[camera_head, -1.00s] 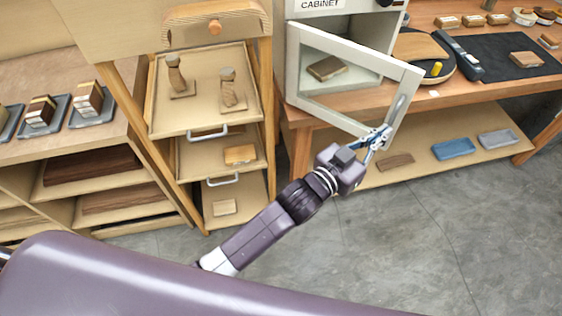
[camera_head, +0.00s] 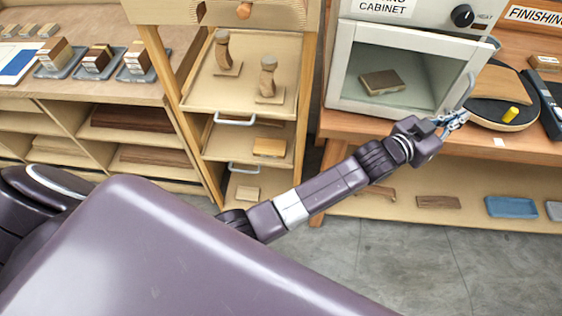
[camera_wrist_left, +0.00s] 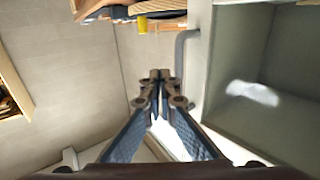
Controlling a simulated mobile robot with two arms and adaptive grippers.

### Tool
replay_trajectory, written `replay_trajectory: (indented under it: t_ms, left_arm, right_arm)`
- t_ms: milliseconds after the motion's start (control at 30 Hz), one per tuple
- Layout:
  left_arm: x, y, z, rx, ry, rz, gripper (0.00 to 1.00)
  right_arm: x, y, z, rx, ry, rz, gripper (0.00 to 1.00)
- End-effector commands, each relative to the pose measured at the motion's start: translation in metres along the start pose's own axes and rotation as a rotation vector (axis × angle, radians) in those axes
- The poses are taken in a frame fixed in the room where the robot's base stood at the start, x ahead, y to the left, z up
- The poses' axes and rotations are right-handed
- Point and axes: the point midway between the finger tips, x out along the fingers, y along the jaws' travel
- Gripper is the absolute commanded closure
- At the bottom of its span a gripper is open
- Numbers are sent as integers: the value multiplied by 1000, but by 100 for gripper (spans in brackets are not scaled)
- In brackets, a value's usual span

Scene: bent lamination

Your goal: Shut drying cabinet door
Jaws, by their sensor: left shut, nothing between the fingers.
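The drying cabinet (camera_head: 427,18) stands on the wooden bench in the head view. Its pale-framed glass door (camera_head: 345,68) lies close to the cabinet front; I cannot tell whether a small gap is left. A wood block (camera_head: 382,81) shows through the glass. The grey bar handle (camera_head: 467,91) is on the door's right side and also shows in the left wrist view (camera_wrist_left: 181,62). My left gripper (camera_head: 463,118) is shut and empty, by the lower right of the door, near the handle. In the left wrist view its fingertips (camera_wrist_left: 160,76) are together; contact with the door is unclear.
A round black stand (camera_head: 503,112) with a board and yellow piece sits right of the cabinet. A drawer unit (camera_head: 190,98) with open trays stands to the left. A blue tray (camera_head: 511,207) lies on the lower shelf. The floor in front is clear.

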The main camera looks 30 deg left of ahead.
Motion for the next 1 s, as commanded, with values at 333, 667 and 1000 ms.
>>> replay_trajectory:
  t_ms: [333,667,1000]
  left_arm:
    - [33,-26,1,0,0,1,100]
    - [38,-31,0,-1,0,1,100]
    - [38,-31,0,-1,0,0,100]
  right_arm:
    - [20,-11,12,2,-13,-12,60]
    - [22,-3,12,-2,-12,-3,60]
    - [22,-1,10,-2,-10,-1,60]
